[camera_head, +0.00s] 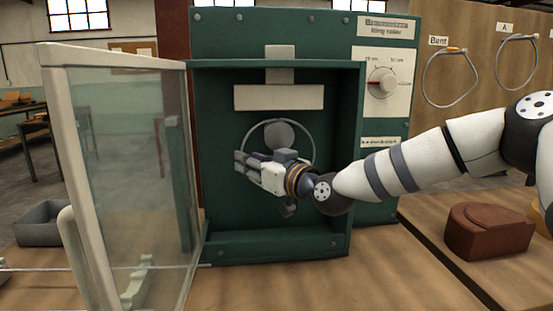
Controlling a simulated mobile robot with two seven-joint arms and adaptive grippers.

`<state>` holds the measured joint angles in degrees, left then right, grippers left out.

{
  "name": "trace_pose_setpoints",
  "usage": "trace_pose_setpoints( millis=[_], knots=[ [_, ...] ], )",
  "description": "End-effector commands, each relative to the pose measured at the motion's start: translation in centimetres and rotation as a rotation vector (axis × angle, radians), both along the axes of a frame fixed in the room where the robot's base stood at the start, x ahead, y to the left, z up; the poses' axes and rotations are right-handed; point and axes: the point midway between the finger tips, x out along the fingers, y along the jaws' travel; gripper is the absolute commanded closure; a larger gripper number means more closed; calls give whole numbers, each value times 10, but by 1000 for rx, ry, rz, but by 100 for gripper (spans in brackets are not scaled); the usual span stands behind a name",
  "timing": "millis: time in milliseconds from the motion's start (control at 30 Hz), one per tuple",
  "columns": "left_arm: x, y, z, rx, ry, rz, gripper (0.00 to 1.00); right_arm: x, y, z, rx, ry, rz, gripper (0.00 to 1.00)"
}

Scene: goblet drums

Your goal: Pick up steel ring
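A thin steel ring (314,148) stands upright inside the open green machine (300,20), in front of its back wall. A round grey disc (280,134) shows inside the ring's upper part. My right gripper (241,163) reaches into the machine from the right. Its fingers point left and lie at the ring's left edge. The gripper body covers the ring's lower left part, so contact and finger opening are unclear. Two more rings hang on the wooden board: one under the label "Bent" (449,77), one under "A" (517,62). My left gripper is not in view.
The machine's clear door (125,170) stands open toward me on the left. A pale block (279,97) hangs above the ring. A dial (382,83) is on the machine's right face. A brown block (488,230) sits at right; a grey bin (42,222) is at left.

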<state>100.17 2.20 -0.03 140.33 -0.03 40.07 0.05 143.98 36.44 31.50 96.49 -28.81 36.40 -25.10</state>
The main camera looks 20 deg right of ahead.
Motion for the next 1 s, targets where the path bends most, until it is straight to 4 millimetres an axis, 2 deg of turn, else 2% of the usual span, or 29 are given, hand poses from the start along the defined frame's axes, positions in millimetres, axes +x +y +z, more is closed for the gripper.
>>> trace_pose_setpoints(
  millis=[100, 200, 433, 533, 567, 1000],
  knots=[
    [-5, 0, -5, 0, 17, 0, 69, 22, 8, -1, -1, 5, 0, 72],
    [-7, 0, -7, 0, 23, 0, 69, 32, 11, -1, -1, 6, 0, 72],
    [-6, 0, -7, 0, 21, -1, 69, 33, 11, 4, 0, 1, 0, 74],
    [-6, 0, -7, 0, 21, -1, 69, 33, 11, 4, 0, 1, 0, 97],
    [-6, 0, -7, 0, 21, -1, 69, 32, 11, 4, 0, 1, 0, 100],
    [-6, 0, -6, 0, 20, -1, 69, 32, 11, 4, 0, 1, 0, 100]
  ],
)
